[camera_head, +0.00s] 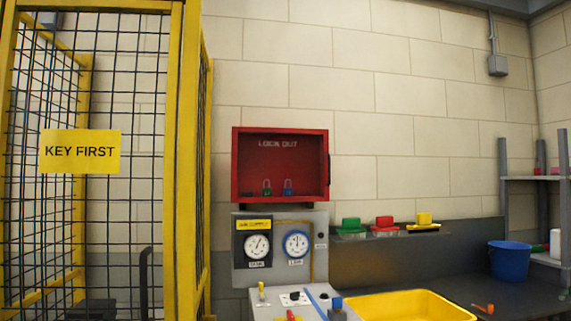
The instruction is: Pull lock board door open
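The lock board (281,198) is a red box with the words LOCK OUT, fixed to the wall near the middle of the head view. A green padlock (267,189) and a blue padlock (288,188) show low inside it. A small dark piece that looks like a handle (329,166) is at its right edge. I cannot tell a separate door panel, which may be clear, or whether it is open or shut. Neither of my grippers is in view.
A grey gauge panel (279,279) sits below the board. A yellow mesh cage with a KEY FIRST sign (80,152) stands at left. Coloured blocks (384,221) line a ledge at right. A yellow tray (412,300) and blue bucket (509,261) are lower right.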

